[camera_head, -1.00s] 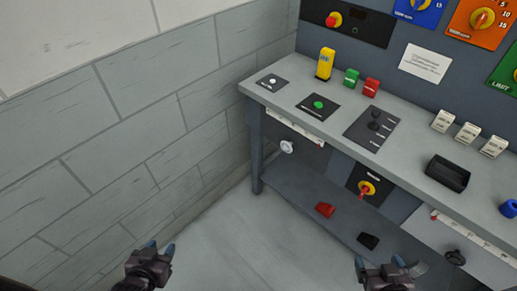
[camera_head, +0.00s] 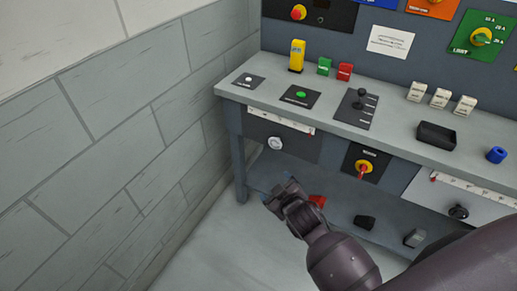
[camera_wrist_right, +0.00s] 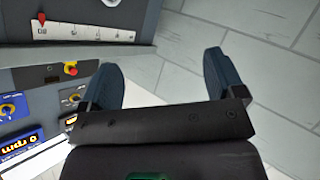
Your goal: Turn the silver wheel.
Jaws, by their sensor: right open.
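The silver wheel (camera_head: 275,143) is a small pale round knob on the grey front panel under the left end of the bench, below a white scale strip (camera_head: 280,119). In the right wrist view, a pale rounded piece at the top edge (camera_wrist_right: 110,2) may be the wheel, mostly cut off. My right gripper (camera_head: 278,191) is below the wheel in the head view and apart from it. In the wrist view its two fingers (camera_wrist_right: 165,80) are spread with nothing between them. My left gripper is out of view.
Red (camera_head: 317,201) and black (camera_head: 365,222) items lie on the lower shelf. A block wall (camera_head: 110,130) closes the left side.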

